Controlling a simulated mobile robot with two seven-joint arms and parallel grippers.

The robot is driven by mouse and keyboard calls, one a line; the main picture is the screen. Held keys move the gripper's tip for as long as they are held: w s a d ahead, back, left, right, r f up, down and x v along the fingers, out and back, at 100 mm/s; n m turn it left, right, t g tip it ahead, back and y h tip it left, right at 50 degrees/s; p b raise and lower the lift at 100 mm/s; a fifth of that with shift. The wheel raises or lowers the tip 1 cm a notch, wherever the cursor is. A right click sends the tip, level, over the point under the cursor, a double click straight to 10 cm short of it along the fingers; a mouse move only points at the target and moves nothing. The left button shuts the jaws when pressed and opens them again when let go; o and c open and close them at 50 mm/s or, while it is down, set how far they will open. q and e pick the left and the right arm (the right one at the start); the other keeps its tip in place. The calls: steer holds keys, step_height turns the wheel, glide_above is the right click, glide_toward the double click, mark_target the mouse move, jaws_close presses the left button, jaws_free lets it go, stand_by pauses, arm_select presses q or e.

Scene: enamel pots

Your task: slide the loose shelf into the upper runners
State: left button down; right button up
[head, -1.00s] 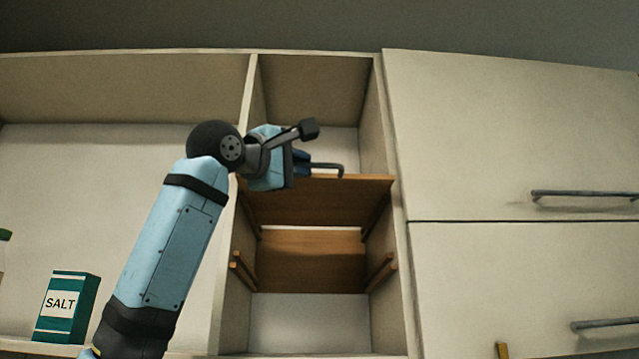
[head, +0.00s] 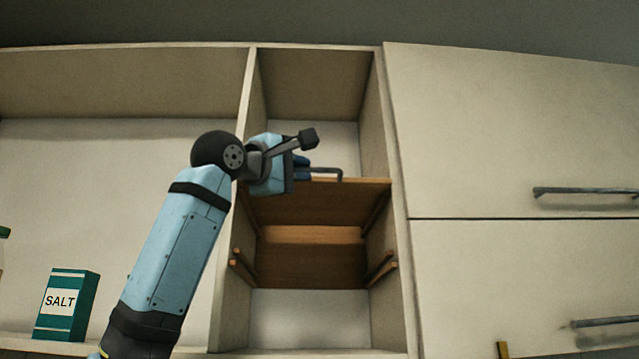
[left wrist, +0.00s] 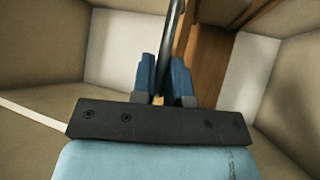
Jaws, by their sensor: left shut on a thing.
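The loose shelf (head: 330,205) is a brown wooden board with a dark bar handle (head: 328,170) at its front edge. It lies roughly level in the narrow open bay, at the upper runners (head: 376,212), which are partly hidden by it. My left gripper (head: 303,168) is shut on the handle, above the shelf's left front part. In the left wrist view the blue fingers (left wrist: 168,78) sit on both sides of the dark bar, with the shelf (left wrist: 205,60) beyond. The arm hides the shelf's left front corner. My right gripper is not in view.
A second wooden board (head: 312,266) sits lower in the bay, by the lower runners (head: 382,268). A green salt box (head: 66,305) stands in the open compartment at left. Closed cabinet fronts with bar handles (head: 587,191) are at right. The bay's top is empty.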

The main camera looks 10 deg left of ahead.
mark_target(298, 186)
arm_select(q)
steer(key=shift+w, duration=0.15)
steer(key=shift+w+a+r+p, duration=0.1)
steer(key=shift+w+a+p, duration=0.2)
steer(key=shift+w+p, duration=0.45)
steer(key=shift+w+a+p, duration=0.3)
steer(key=shift+w+p, duration=0.1)
steer(key=shift+w, duration=0.85)
steer(key=shift+a, duration=0.1)
steer(key=shift+w+a+p, duration=0.2)
steer(key=shift+w+p, duration=0.4)
steer(key=shift+w, duration=0.45)
